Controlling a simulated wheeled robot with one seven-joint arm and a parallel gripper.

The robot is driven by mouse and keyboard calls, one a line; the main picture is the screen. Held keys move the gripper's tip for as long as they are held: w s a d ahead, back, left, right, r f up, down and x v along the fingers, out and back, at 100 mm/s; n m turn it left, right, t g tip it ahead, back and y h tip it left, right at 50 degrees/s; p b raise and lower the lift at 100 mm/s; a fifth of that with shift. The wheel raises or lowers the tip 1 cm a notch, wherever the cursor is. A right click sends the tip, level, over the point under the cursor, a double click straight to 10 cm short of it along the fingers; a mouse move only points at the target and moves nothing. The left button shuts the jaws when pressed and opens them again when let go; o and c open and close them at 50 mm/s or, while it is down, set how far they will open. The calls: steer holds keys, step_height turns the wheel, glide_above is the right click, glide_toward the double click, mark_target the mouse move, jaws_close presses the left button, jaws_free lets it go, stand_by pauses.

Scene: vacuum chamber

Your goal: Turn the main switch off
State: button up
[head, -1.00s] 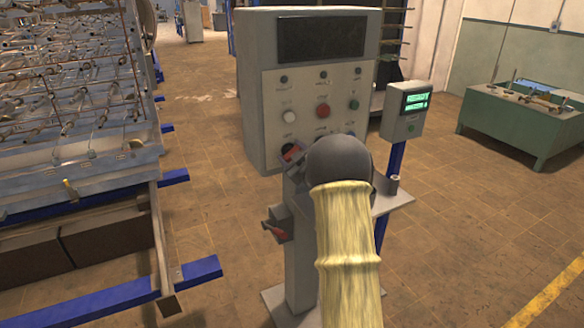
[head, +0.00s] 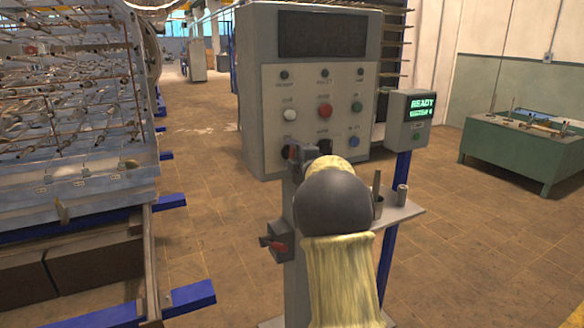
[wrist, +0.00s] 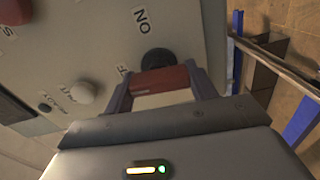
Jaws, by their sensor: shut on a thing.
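The main switch is at the lower left of the grey control cabinet's front panel. In the wrist view its red handle (wrist: 160,80) lies crosswise between my fingers, in front of its round black base (wrist: 158,59). The word ON shows near it, upside down, and another label is partly hidden. My gripper (wrist: 162,88) is shut on the red handle. In the head view my gripper (head: 297,154) is at the panel, and my arm hides part of the switch area.
The cabinet (head: 250,100) has a red button (head: 324,111), several other buttons and a dark display. A stand with a green-lit screen (head: 422,106) is at its right. A post-mounted box with a red lever (head: 277,246) stands below.

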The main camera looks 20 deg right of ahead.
steer(key=shift+f+n+b, duration=0.15)
steer(key=shift+n+b, duration=0.3)
steer(key=shift+n, duration=0.15)
steer(key=o, duration=1)
steer(key=s, duration=0.5)
steer(key=s+b, duration=0.1)
steer(key=s, duration=1.1)
steer(key=shift+s+d, duration=0.2)
steer(key=shift+d, duration=0.1)
